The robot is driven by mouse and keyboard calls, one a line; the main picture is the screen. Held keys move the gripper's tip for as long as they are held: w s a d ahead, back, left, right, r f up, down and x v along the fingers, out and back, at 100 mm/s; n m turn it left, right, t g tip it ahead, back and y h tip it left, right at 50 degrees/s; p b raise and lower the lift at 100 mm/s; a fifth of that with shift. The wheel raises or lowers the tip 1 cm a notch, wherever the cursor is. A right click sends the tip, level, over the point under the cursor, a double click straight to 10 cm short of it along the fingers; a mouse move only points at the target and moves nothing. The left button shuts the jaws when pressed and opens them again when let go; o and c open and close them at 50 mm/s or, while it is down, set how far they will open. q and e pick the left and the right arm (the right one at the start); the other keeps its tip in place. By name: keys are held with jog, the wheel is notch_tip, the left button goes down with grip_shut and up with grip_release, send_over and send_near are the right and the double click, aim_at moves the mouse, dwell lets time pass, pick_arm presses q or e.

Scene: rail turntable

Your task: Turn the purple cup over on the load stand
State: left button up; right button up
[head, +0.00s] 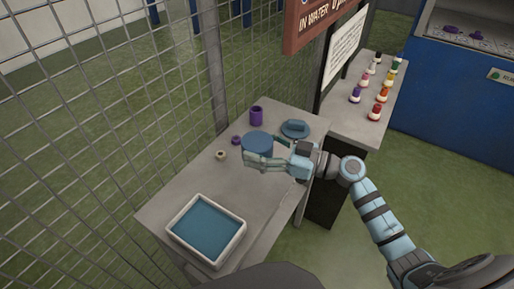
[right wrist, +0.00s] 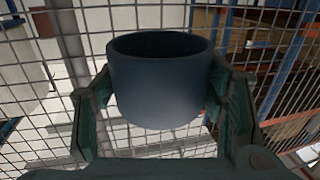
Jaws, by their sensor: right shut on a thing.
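A purple cup (head: 257,116) stands on the far part of the grey table (head: 185,190), close to the mesh fence. My right gripper (head: 262,158) is over the table, nearer than the purple cup and apart from it. It is shut on a blue round container (head: 257,141). In the right wrist view the container (right wrist: 160,88) is dark blue, with an open rim at the top and a finger on each side. Whether it touches the table is unclear. My left gripper is not in view. I cannot tell which surface is the load stand.
A small purple piece (head: 236,140) and a small beige ring (head: 221,155) lie left of the container. A blue lidded dish (head: 295,129) is behind my right gripper. A white tray (head: 237,240) with a blue inside is at the near end. Several small bottles stand on the right counter (head: 345,118).

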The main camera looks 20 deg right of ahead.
jog(key=b, duration=0.2)
send_over(259, 180)
notch_tip(259, 180, down, 5)
jog(key=shift+f, duration=0.1)
notch_tip(259, 180, down, 3)
jog(key=b, duration=0.4)
jog(key=shift+f+b, duration=0.2)
jog(key=shift+b, duration=0.2)
jog(key=shift+f+b, duration=0.25)
jog(key=shift+b, duration=0.2)
jog(key=shift+r, duration=0.1)
jog(key=shift+f+b, duration=0.5)
jog(key=shift+b, duration=0.1)
jog(key=o, duration=1.4)
jog(key=shift+o, duration=0.2)
